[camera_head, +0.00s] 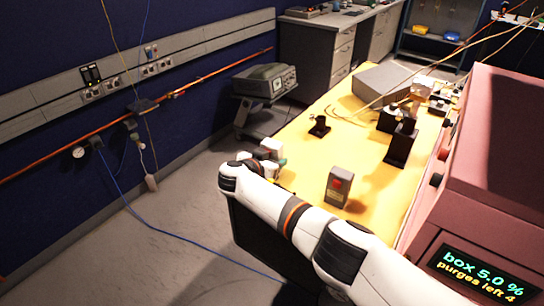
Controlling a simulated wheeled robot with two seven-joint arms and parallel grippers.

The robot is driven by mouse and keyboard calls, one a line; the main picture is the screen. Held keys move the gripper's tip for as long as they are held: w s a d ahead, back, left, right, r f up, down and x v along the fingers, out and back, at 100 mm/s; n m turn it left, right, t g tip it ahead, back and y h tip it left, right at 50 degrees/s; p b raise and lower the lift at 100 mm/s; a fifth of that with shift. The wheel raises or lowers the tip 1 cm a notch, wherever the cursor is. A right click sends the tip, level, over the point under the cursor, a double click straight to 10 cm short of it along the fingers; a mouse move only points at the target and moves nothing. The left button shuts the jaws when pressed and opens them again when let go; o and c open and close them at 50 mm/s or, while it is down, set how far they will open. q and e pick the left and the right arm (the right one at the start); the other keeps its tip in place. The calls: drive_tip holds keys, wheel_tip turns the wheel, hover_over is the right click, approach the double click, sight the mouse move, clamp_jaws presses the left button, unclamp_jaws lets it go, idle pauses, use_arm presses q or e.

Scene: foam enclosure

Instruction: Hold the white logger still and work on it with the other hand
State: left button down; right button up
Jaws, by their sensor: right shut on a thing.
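My right arm comes in from the lower right, and its gripper (271,160) is at the near left edge of the yellow table. It is small and partly hidden behind my own arm. The gripper is shut on a small white block (272,147), which looks like the white logger. A small teal patch shows beside it on the right. The exact grip and the block's underside are hidden. My left gripper is not in view.
The yellow table (362,150) carries a grey box with a red mark (339,186), black stands (401,146) and a grey case (385,82). A pink enclosure (500,150) reading "box 5.0 %, purges left 4" borders it right. Floor at left is mostly clear.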

drive_tip(key=shift+f, duration=0.2)
drive_tip(key=o, duration=1.2)
drive_tip(key=shift+s, duration=0.1)
drive_tip(key=v, duration=1.2)
drive_tip(key=shift+f, duration=0.1)
